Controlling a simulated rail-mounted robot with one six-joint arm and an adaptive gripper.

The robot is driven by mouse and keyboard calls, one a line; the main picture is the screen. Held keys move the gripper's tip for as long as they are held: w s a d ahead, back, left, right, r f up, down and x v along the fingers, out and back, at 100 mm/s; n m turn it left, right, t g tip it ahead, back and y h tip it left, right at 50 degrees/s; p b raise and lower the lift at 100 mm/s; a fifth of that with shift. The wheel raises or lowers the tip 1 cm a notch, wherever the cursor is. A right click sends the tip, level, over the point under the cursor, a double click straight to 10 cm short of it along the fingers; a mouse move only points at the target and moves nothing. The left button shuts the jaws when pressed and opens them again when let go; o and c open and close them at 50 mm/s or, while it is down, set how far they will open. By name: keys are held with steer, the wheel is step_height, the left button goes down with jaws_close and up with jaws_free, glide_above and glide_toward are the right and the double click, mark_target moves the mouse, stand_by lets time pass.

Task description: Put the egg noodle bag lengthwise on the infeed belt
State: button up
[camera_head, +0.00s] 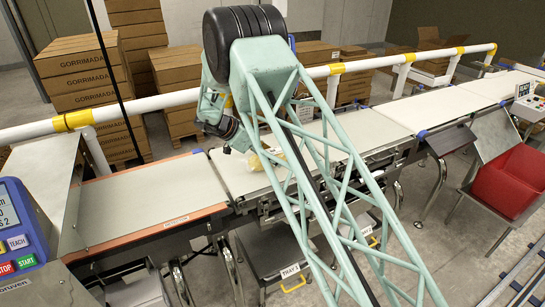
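A yellow bag, seemingly the egg noodle bag (255,163), shows only in part at the pale middle belt (237,181). My arm's lattice link hides the rest of it, so I cannot tell its full direction or whether it rests on the belt. My gripper (240,146) is at the end of my teal wrist, just above and left of the bag. Its fingers are too small and covered to tell open from shut. An orange-edged belt section (140,200) lies to the left; no readable label shows which section is the infeed belt.
A metal hood (48,178) and a blue control panel (22,232) stand at the left. A white and yellow guard rail (150,104) runs behind the belts. Stacked cartons (82,75) stand beyond it. A red bin (508,180) is at the right. The orange-edged section is clear.

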steer(key=p+v, duration=0.2)
steer(key=v, duration=0.9)
steer(key=shift+r, duration=0.15)
stand_by(0.7)
